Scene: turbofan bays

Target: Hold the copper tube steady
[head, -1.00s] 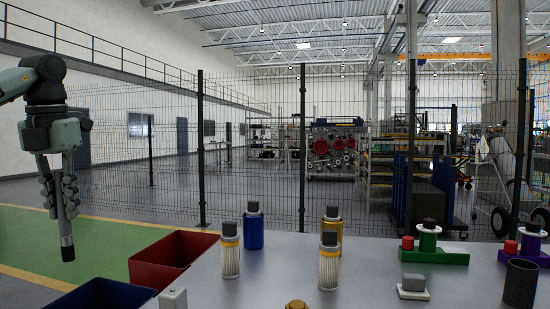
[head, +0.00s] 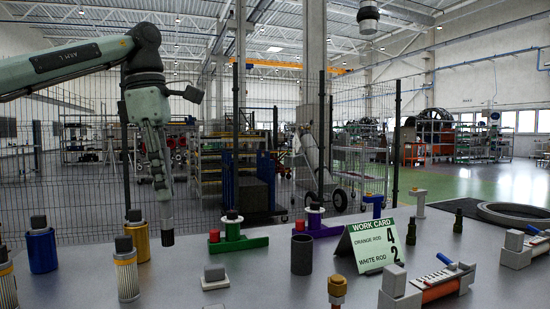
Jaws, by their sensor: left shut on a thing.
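My left gripper (head: 160,179) hangs pointing down over the left part of the grey table. A copper-orange tube (head: 441,289) lies at the front right, across grey blocks, with a blue-handled part on top. The tube is far to the right of my left gripper, and nothing of mine touches it. My right gripper is not in view.
A work card (head: 368,245) stands mid-table, with a dark cup (head: 302,255) beside it. Filter canisters (head: 126,270) and a blue canister (head: 41,246) are at left. Green (head: 232,238) and purple (head: 318,228) spool stands line the back. A dark ring (head: 515,216) lies at right.

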